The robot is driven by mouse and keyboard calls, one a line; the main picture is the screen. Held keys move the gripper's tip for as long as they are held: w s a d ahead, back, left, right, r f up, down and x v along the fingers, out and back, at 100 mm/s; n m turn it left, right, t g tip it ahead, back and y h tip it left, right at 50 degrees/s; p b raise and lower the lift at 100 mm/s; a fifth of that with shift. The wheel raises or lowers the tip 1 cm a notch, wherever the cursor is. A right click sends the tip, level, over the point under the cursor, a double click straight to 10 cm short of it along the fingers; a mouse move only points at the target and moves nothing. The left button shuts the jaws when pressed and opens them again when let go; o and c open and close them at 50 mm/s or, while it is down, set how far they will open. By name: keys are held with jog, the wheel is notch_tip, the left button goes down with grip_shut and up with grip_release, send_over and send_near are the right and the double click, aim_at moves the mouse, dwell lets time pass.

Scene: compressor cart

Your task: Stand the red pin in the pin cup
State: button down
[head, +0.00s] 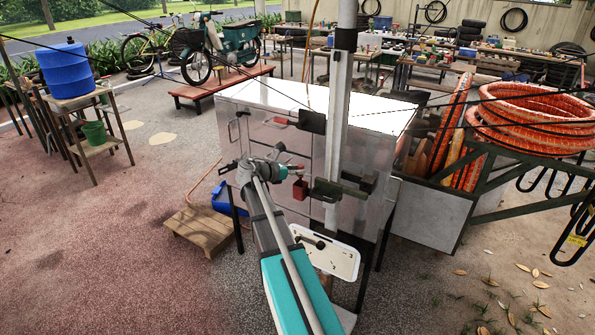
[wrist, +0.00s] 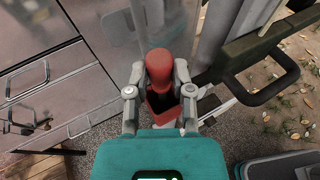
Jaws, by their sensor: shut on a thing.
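My gripper (wrist: 159,75) is shut on the red pin (wrist: 159,64), with one grey finger on each side of it in the wrist view. The red pin cup (wrist: 159,108) shows below the pin in that view, square-walled with a dark inside. In the head view, my gripper (head: 291,169) is in front of the metal cart, and the red cup (head: 299,190) is just below it. The pin is small there and partly hidden by the fingers. I cannot tell whether the pin's lower end is inside the cup.
The metal cart (head: 258,140) has handles and a red-gripped lever (head: 282,122) on its front. A dark green bar with a black handle (wrist: 262,92) is close on the right. A wooden step (head: 199,230) and a blue container (head: 222,199) are on the floor at left.

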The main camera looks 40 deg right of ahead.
jog(key=shift+c, duration=2.1)
grip_release()
jog(key=shift+r, duration=0.2)
notch_tip(320, 180, up, 9)
jog(key=p, duration=0.9)
jog(key=shift+a, duration=0.1)
jog(key=s+a+f+m+y, duration=0.4)
jog(key=s+a+m+y, duration=0.1)
jog(key=a, duration=0.8)
jog(key=s+a+f+m+y, duration=0.5)
jog(key=s+a+m, duration=0.1)
jog(key=a, duration=0.7)
jog(key=s+a+f+m+t+y, duration=0.1)
jog(key=s+a+f+m+y, duration=0.3)
jog(key=a, duration=0.9)
jog(key=shift+s+a+f+m+y, duration=0.35)
jog(key=shift+s+m, duration=0.35)
jog(key=shift+m, duration=0.3)
